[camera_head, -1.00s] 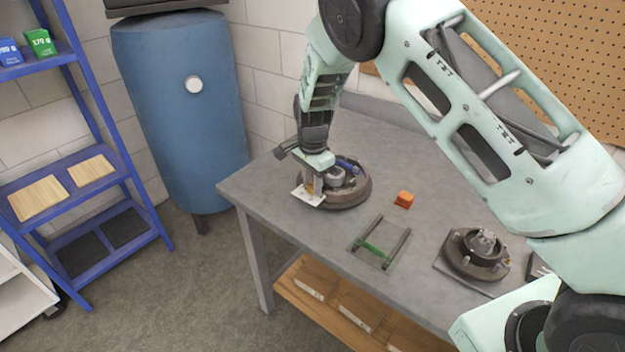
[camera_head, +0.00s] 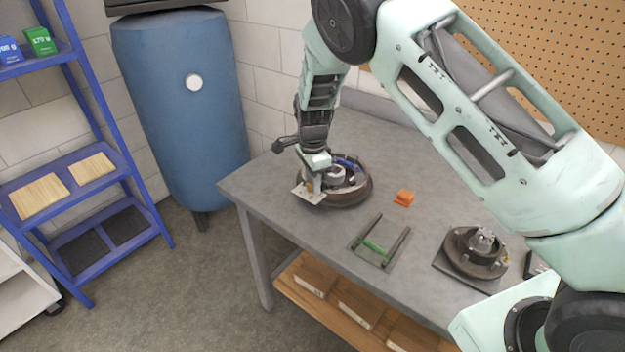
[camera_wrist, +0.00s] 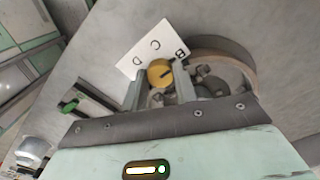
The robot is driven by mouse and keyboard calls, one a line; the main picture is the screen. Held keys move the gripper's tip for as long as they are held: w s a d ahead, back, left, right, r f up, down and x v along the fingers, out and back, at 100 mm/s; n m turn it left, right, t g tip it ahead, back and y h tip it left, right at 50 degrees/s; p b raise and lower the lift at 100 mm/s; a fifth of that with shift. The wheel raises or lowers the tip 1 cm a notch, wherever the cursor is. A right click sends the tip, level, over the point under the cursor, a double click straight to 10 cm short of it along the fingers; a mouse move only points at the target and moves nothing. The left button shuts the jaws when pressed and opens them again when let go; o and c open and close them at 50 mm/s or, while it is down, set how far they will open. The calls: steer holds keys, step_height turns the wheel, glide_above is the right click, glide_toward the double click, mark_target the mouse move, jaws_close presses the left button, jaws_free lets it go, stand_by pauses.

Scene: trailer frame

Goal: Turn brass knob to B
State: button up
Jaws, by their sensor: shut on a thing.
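In the wrist view B is at the plate's right end, nearest the drum unit. A small dark mark shows on the knob's right side, roughly toward B; its exact aim is hard to tell. My gripper (camera_wrist: 159,84) is shut on the knob, one finger on each side. In the head view my gripper (camera_head: 316,184) points down at the round brake drum unit (camera_head: 350,197); the knob itself is hidden there.
A blue tank (camera_head: 182,110) and blue shelf (camera_head: 75,160) stand left.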

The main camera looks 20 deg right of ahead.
steer(key=o, duration=1)
steer(key=shift+r, duration=0.1)
step_height(320, 180, up, 17)
steer(key=b, duration=0.3)
steer(key=shift+r, duration=0.15)
steer(key=s+a+r+n+y, duration=0.1)
steer(key=s+a+n, duration=0.2)
steer(key=s+n, duration=0.35)
steer(key=s+a+n, duration=0.3)
steer(key=s, duration=0.6)
steer(key=s+a+r+n+y, duration=0.1)
steer(key=s+a+n, duration=0.2)
steer(key=s+n, duration=0.3)
steer(key=s+f+n, duration=0.1)
steer(key=s+n, duration=0.2)
steer(key=s, duration=0.2)
steer(key=s+d+f+n+h, duration=0.1)
steer(key=s+n, duration=0.2)
steer(key=s, duration=0.3)
steer(key=s+d+n, duration=0.1)
steer(key=s+n, duration=0.2)
steer(key=s, duration=0.2)
steer(key=shift+s+d+f, duration=0.2)
steer(key=shift+s+f, duration=0.1)
steer(key=shift+f, duration=0.1)
